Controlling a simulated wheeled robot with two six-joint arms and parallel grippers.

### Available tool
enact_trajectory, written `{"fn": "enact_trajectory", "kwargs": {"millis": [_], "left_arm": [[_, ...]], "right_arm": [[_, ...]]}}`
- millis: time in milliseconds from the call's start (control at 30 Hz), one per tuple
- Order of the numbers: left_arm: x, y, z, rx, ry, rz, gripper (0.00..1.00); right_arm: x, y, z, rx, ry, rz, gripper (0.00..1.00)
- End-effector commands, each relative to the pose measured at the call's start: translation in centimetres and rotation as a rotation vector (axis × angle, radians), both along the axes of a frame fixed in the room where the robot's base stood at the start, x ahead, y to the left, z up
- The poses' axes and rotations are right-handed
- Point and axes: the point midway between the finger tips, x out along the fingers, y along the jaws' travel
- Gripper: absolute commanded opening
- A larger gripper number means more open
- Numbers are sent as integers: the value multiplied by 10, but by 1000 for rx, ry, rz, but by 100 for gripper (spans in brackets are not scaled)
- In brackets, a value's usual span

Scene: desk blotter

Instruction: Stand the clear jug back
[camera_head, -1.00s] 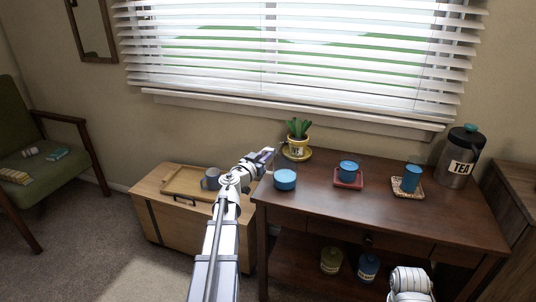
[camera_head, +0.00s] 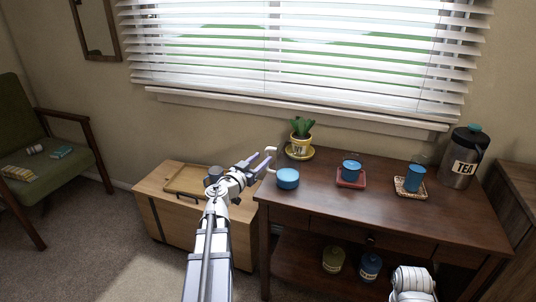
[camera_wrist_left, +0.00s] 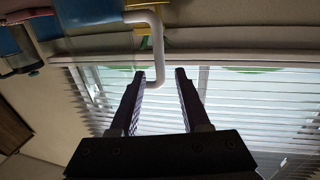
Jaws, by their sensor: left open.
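The clear jug (camera_head: 288,179) stands at the left edge of the dark desk. Its walls barely show; blue contents fill its lower part, and a pale handle (camera_head: 271,153) sticks out on its left. My left gripper (camera_head: 264,157) is open beside the handle, left of the jug. In the left wrist view the pale handle (camera_wrist_left: 157,45) shows just beyond the fingertips (camera_wrist_left: 161,72), its end overlapping one finger; I cannot tell whether they touch. The blue contents (camera_wrist_left: 88,10) show at the top there. My right gripper is out of the picture.
The desk (camera_head: 330,210) also holds a potted plant (camera_head: 301,140), a blue-filled cup (camera_head: 351,168) on a red coaster, another (camera_head: 414,179) on a patterned coaster, and a TEA canister (camera_head: 462,158).

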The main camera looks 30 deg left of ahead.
Motion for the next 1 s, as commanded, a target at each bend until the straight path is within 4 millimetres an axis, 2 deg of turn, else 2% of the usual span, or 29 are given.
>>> {"fn": "enact_trajectory", "kwargs": {"millis": [33,100,300,1000], "left_arm": [[-13,-2,0,0,0,2,46],[-25,-2,0,0,0,2,46],[-45,-2,0,0,0,1,46],[-50,-2,0,0,0,0,46]], "right_arm": [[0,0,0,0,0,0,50],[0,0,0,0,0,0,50],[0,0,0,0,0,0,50],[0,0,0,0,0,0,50]]}}
